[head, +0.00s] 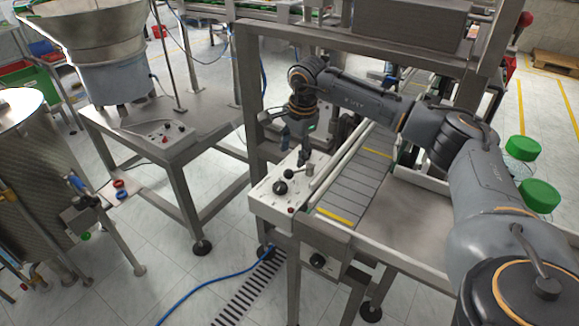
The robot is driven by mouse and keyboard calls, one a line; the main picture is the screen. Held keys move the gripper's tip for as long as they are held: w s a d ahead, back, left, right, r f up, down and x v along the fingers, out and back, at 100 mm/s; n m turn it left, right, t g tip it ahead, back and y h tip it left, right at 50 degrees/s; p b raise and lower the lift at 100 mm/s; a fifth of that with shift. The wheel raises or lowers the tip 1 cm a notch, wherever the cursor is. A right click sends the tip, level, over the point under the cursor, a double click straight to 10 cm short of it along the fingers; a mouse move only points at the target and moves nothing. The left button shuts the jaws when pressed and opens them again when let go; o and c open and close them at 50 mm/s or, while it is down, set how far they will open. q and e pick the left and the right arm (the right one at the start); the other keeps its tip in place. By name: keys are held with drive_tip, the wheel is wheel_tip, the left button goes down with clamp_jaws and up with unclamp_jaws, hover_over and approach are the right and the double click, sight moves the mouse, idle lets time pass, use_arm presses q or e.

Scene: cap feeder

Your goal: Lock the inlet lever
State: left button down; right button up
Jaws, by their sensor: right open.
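My right gripper (295,146) hangs open and empty, fingers pointing down, just above the back part of a pale control box (262,204) at the conveyor's near end. The box carries a black knob (280,188), a small lever-like metal part (309,171) and a red button (291,210). At the left, a valve with a dark handle (77,184) sits on the pipework beside a steel tank (40,185). I cannot tell which of these parts is the inlet lever, or whether it is locked. My left gripper is not in view.
A slatted conveyor (350,190) runs beside the box, under my right arm. Green-capped jars (540,196) stand at the right.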

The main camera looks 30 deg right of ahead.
sight(290, 170)
drive_tip(key=f, duration=0.3)
drive_tip(key=w+f+p, duration=0.1)
drive_tip(key=f, duration=0.2)
drive_tip(key=shift+w+a+f, duration=0.1)
drive_tip(key=shift+w+f+p, duration=0.15)
drive_tip(key=shift+f+p, duration=0.15)
drive_tip(key=shift+f, duration=0.5)
drive_tip(key=shift+c, duration=0.4)
clamp_jaws()
